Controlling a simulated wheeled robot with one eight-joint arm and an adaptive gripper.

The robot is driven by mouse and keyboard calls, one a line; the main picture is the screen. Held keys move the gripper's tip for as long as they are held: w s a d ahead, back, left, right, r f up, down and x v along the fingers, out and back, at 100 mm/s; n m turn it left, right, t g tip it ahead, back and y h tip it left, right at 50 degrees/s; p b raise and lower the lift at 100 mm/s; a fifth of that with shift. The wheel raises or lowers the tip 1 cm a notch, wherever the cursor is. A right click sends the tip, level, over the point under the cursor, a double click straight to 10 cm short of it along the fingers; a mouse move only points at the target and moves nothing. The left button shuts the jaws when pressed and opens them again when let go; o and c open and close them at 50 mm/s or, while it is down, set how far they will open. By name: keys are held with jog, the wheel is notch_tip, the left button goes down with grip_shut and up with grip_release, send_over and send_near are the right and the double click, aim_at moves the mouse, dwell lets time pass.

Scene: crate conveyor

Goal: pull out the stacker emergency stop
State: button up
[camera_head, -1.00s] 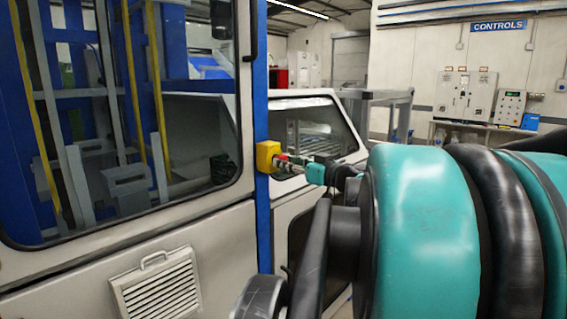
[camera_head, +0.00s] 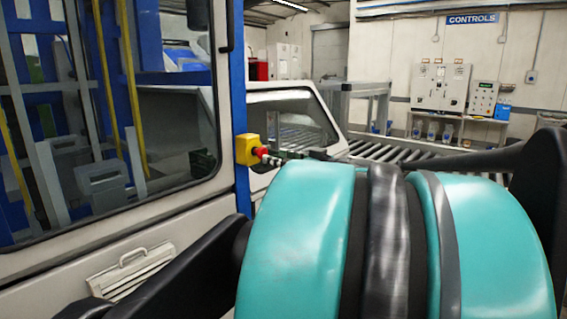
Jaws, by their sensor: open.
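The stacker emergency stop is a yellow box (camera_head: 245,150) with a red button (camera_head: 262,151) on its right side. It is mounted on a blue post (camera_head: 240,100) at the corner of the machine, left of centre. My gripper (camera_head: 270,158) is open, with its grey fingertips just right of the red button. I cannot tell whether they touch it. The rest of my gripper is mostly hidden behind my large teal and black arm links.
A white machine housing with a large window (camera_head: 100,110) fills the left. A vent with a handle (camera_head: 130,270) is low on it. A roller conveyor (camera_head: 400,153) runs behind my arm. Control boxes (camera_head: 440,88) hang on the far wall under a CONTROLS sign (camera_head: 472,19).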

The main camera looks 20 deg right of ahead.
jog(key=v, duration=0.7)
jog(key=shift+f, duration=0.1)
dwell(0.5)
jog(key=s+a+f+m+g+h, duration=0.15)
jog(key=a+f+g, duration=0.25)
jog(key=f, duration=0.6)
jog(key=s+a+f+m+g+h, duration=0.1)
jog(key=a+f+m+g, duration=0.2)
jog(key=f, duration=0.8)
jog(key=s+d+f+m+g+h, duration=0.1)
jog(key=s+f+h, duration=0.2)
jog(key=f, duration=0.5)
jog(key=s+d+f+m+g+h, duration=0.1)
jog(key=s+f+h, duration=0.3)
jog(key=f, duration=0.4)
jog(key=shift+s+f+m+g+h, duration=0.25)
jog(key=shift+f+m+g+h, duration=0.15)
jog(key=shift+g+h, duration=0.25)
